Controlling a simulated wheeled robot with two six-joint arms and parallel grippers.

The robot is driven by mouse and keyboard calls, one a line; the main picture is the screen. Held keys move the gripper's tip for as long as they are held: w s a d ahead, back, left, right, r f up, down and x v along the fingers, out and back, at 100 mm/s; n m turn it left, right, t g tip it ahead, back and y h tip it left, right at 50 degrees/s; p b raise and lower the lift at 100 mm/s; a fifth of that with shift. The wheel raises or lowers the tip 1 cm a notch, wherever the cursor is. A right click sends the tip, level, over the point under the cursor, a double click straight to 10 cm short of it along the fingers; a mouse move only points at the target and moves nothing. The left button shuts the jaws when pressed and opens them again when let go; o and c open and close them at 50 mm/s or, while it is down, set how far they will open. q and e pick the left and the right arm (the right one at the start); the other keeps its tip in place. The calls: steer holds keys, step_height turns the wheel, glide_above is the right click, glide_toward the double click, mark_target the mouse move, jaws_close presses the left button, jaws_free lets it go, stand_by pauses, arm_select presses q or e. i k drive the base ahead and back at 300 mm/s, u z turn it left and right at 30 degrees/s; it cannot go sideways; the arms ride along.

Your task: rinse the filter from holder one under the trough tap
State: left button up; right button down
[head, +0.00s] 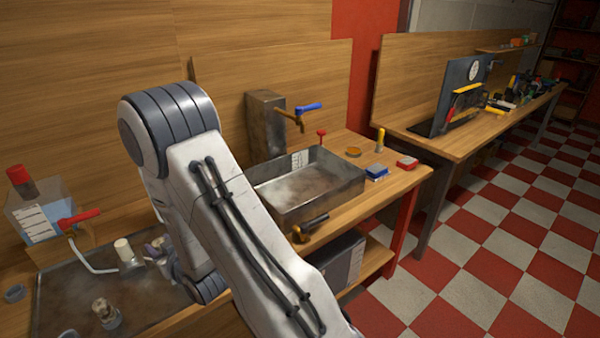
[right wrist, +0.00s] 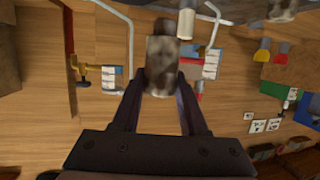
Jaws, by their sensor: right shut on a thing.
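My right gripper (right wrist: 166,80) is shut on a stained grey-brown cylinder, which looks like the filter (right wrist: 167,62), in the right wrist view. In the head view my right arm bends down at the left of the trough, and its wrist hides most of the gripper. The trough (head: 355,184) is a grey metal basin on the wooden bench. The trough tap (head: 290,115), with a blue lever, stands on a metal post behind it. A dirty, similar-looking piece (head: 104,310) stands in a small cup at the lower left. I cannot tell which holder is holder one. My left gripper is out of view.
A clear tank (head: 38,212) with a red-handled tap (head: 80,217) and bent pipe stands at the left above a dark tray (head: 60,280). A white-capped bottle (head: 124,250) stands near my wrist. Blue and red boxes (head: 376,171) lie right of the trough.

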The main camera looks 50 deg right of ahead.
mark_target(299, 110)
steer(key=z, duration=2.95)
steer(key=i, duration=1.85)
steer(key=u, duration=2.55)
